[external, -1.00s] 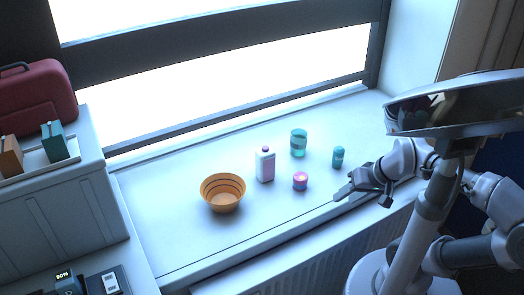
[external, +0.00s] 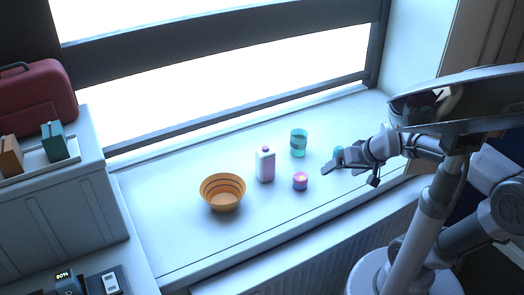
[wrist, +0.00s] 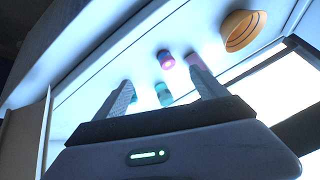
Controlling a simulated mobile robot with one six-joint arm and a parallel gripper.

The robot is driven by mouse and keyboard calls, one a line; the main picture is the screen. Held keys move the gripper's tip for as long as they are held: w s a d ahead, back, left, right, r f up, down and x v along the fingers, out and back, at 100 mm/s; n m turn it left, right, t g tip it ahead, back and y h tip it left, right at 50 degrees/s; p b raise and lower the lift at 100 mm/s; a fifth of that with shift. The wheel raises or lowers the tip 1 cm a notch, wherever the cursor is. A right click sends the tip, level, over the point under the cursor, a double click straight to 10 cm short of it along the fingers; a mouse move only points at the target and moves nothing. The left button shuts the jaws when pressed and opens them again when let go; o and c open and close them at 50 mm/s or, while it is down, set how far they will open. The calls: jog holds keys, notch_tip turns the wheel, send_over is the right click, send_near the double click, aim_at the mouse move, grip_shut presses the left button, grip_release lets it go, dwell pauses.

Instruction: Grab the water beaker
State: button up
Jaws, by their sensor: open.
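The water beaker (external: 299,143), a translucent teal cup with a darker band, stands upright on the white sill behind the candle. In the wrist view a teal thing that looks like the beaker (wrist: 164,95) shows between the fingers, beyond their tips. My gripper (external: 331,163) is open and empty, to the right of the beaker and apart from it. In the wrist view my gripper (wrist: 163,84) has its two fingers spread wide. A smaller teal container (external: 338,151) is partly hidden behind my gripper.
A pink-and-blue candle (external: 300,182) stands in front of the beaker. A white bottle with lilac contents (external: 265,166) and an orange bowl (external: 222,194) stand to the left. The window frame (external: 240,120) runs behind. The sill's left and front strip is clear.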

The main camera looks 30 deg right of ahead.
aim_at(299, 143)
jog(key=w+d+n+t+h+p, duration=0.15)
jog(key=w+d, duration=0.35)
jog(key=w, duration=0.8)
jog(key=w+d+n+t+h+p, duration=0.1)
jog(key=w+d+t+p, duration=0.2)
jog(key=w, duration=0.9)
jog(key=w+f+n+y, duration=0.1)
jog(key=w+f, duration=0.2)
jog(key=f, duration=0.2)
jog(key=w+d+f+n+t+y+b, duration=0.1)
jog(key=w+f, duration=0.2)
jog(key=f, duration=0.3)
jog(key=w+f+n+y, duration=0.1)
jog(key=w+f, duration=0.2)
jog(key=f, duration=0.2)
jog(key=shift+d+f+t+b, duration=0.15)
jog(key=shift+f+t+b, duration=0.15)
jog(key=shift+t+b, duration=0.1)
jog(key=x, duration=0.2)
jog(key=shift+w, duration=0.45)
jog(key=shift+r, duration=0.1)
jog(key=shift+c, duration=0.2)
jog(key=c, duration=1.5)
jog(key=shift+c, duration=0.2)
